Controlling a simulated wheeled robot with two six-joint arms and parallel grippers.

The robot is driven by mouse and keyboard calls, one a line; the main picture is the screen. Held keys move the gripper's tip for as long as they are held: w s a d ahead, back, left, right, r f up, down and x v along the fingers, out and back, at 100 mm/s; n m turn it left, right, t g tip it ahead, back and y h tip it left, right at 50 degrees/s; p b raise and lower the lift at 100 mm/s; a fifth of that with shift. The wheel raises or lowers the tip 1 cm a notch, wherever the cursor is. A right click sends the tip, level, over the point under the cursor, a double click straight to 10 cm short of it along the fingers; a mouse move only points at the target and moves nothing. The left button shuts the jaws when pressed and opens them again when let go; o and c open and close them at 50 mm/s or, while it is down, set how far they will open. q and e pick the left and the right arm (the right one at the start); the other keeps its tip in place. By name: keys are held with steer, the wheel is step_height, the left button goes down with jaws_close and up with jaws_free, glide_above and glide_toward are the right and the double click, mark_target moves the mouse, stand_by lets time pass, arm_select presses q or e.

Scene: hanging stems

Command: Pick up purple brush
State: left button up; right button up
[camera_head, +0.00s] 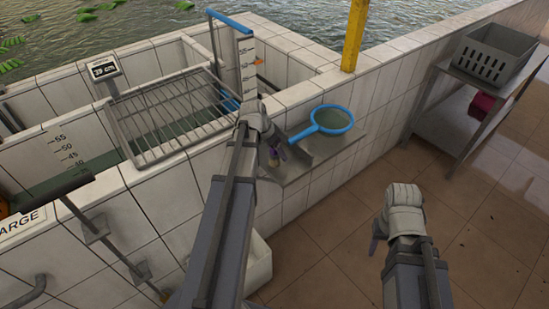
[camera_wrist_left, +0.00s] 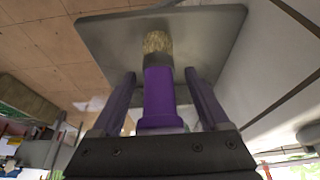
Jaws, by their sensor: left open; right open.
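The purple brush (camera_wrist_left: 158,95) shows in the left wrist view, with a purple handle and tan bristles pointing to the top of the picture. It is between the two spread fingers of my left gripper (camera_wrist_left: 159,74), with a gap visible on each side. The bristles are over a grey shelf (camera_wrist_left: 215,35). In the head view my left gripper (camera_head: 277,152) is over the near end of the shelf, and only a small tan bit of the brush (camera_head: 274,162) shows there. My right gripper (camera_head: 376,238) is low over the floor, away from the shelf, with no object visible in it.
A blue-rimmed net (camera_head: 332,119) lies on the shelf, right of my left gripper. A wire rack (camera_head: 170,115) rests over the tiled tank at left. A yellow post (camera_head: 354,35) stands behind. A grey crate (camera_head: 495,53) sits on a side table. Open floor lies at right.

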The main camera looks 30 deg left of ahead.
arm_select(q)
steer(key=shift+w+d+f, duration=0.1)
steer(key=shift+w+f, duration=0.15)
steer(key=shift+f, duration=0.3)
steer(key=shift+r, duration=0.1)
jaws_close()
